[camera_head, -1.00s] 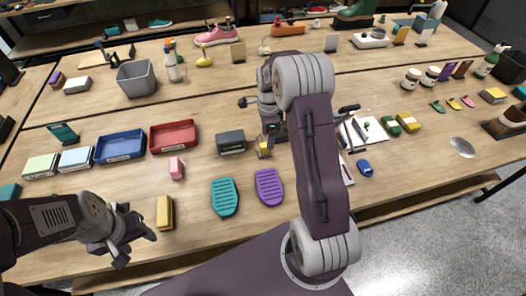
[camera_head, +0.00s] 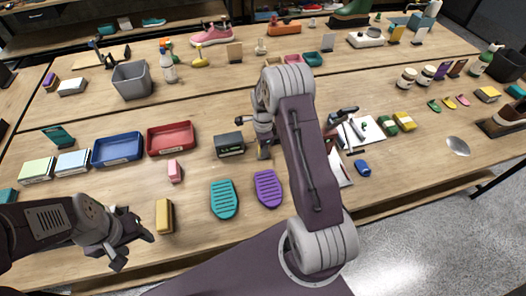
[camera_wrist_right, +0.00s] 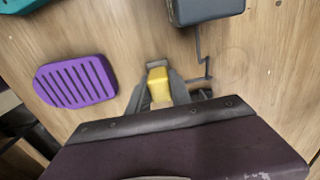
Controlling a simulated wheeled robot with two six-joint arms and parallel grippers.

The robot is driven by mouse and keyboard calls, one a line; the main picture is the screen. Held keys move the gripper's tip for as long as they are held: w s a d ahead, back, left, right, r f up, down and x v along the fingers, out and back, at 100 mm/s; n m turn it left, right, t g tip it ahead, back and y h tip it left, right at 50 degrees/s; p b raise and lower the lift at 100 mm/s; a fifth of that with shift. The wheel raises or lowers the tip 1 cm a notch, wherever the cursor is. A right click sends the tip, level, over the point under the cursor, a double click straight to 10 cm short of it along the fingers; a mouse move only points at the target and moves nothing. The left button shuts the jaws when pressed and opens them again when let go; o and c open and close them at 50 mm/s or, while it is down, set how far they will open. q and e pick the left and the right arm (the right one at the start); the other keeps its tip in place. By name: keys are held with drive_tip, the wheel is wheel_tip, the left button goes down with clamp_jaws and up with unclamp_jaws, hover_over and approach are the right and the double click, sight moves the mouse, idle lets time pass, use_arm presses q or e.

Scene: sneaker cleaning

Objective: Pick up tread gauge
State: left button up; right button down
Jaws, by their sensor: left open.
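The small yellow piece (camera_wrist_right: 158,84) with a pale end, which I take to be the tread gauge, lies between the fingers of my right gripper (camera_wrist_right: 160,88) in the right wrist view. The two dark fingers sit against its sides. In the head view my right gripper (camera_head: 264,150) is low over the table beside the dark grey box, partly hidden by my arm, and the gauge is hard to make out. My left gripper (camera_head: 139,238) is open and empty, left of the yellow brush-like block (camera_head: 164,216).
A purple ridged pad (camera_head: 268,189) and a teal one (camera_head: 224,199) lie in front of my right gripper. The dark grey box (camera_head: 229,145) stands close by, with red (camera_head: 170,138) and blue (camera_head: 117,149) trays to the left. A blue item (camera_head: 362,168) lies right of my arm.

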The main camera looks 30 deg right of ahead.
drive_tip(key=shift+w, duration=0.1)
drive_tip(key=shift+r, duration=0.1)
drive_tip(key=shift+r, duration=0.25)
drive_tip(key=r, duration=0.4)
drive_tip(key=shift+s+d+b, duration=0.25)
drive_tip(key=shift+b, duration=0.15)
drive_tip(key=s+d+r+b, duration=0.1)
drive_tip(key=s+d+r, duration=0.5)
drive_tip(key=s, duration=0.3)
drive_tip(key=shift+r, duration=0.2)
drive_tip(key=shift+s, duration=0.1)
